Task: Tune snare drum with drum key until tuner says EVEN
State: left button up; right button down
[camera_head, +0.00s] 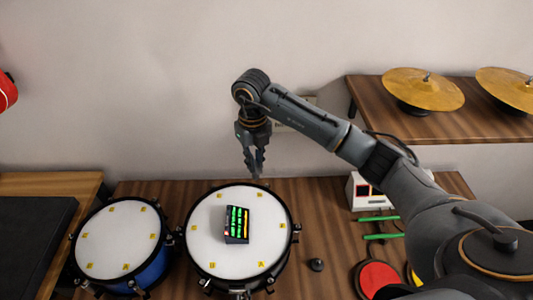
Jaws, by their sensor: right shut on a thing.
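A drum (205,255) with a white head and dark rim stands at the middle of the table. Letters on yellow labels ring its head. A black tuner (237,225) with green lit lines lies on it; its text is too small to read. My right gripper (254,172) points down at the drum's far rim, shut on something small. The fingers mostly hide it, so I cannot tell whether it is the drum key or touches the rim. A second drum (118,240), with a blue shell and similar labels, stands to the left. My left gripper is out of view.
A small dark knob-like thing (316,265) lies right of the middle drum. Green sticks (382,236), a red disc (379,276) and a white box (362,190) are further right, partly behind my arm. Cymbals (423,88) sit on a raised shelf (385,118).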

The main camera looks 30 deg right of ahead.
jog(key=shift+w+d+f+m+b, duration=0.3)
jog(key=shift+w+d+f+m, duration=1.05)
jog(key=shift+m, duration=2.9)
jog(key=shift+w+d+f+m+b, duration=0.25)
jog(key=shift+d+f+m, duration=0.35)
jog(key=shift+f+m, duration=2.55)
jog(key=shift+w+d+f+m+b, duration=0.3)
jog(key=shift+w+d+f+m, duration=0.55)
jog(key=shift+m, duration=4.45)
jog(key=shift+s+d+r, duration=0.1)
jog(key=shift+s+d, duration=0.05)
jog(key=shift+f+b, duration=0.6)
jog(key=shift+f, duration=0.4)
jog(key=n, duration=0.4)
jog(key=shift+b, duration=0.3)
